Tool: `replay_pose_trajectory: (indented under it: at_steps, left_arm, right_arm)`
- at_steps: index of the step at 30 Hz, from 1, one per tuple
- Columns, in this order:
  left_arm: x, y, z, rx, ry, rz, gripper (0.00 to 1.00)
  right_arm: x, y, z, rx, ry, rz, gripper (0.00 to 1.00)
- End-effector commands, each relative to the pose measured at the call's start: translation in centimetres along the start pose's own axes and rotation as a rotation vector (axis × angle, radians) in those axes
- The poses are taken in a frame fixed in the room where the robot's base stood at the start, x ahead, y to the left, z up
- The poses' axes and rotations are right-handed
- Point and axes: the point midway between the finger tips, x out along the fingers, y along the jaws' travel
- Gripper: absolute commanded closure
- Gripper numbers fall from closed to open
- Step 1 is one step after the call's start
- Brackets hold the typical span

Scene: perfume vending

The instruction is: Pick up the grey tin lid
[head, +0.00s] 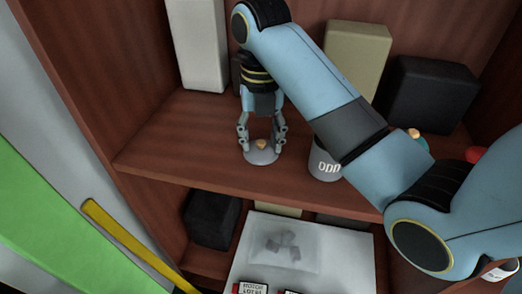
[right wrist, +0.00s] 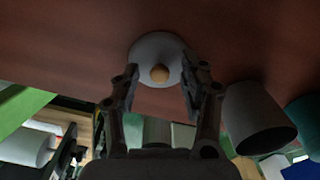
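The grey tin lid (head: 262,157) lies on the brown wooden shelf, with a small tan knob (head: 261,144) on top. My right gripper (head: 262,136) points down over it, one finger on each side. In the right wrist view the lid (right wrist: 153,46) shows ahead, with its round knob (right wrist: 160,74) between the open fingers (right wrist: 160,72). A gap shows between each finger and the knob; whether the fingertips touch the lid's rim I cannot tell. My left gripper is not in view.
A white box (head: 197,45), a beige box (head: 357,58) and a black box (head: 433,92) stand behind. The shelf left of the lid is clear.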

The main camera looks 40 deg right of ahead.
Motion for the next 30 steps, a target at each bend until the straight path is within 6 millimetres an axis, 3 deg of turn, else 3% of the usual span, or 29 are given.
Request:
replay_pose_trajectory:
  at_steps: [2,9,22,30]
  left_arm:
    - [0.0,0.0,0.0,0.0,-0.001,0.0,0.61]
    - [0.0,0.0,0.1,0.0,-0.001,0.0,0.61]
    - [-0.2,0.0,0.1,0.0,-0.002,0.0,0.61]
    - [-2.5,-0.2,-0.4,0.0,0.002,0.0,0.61]
  right_arm:
    - [0.0,0.0,0.0,0.0,0.0,0.0,0.68]
    - [0.0,0.0,0.0,0.0,0.0,0.0,0.99]
    - [-0.4,0.0,0.0,0.0,0.0,0.001,1.0]
    - [-3.6,0.0,0.0,0.0,0.0,0.001,1.0]
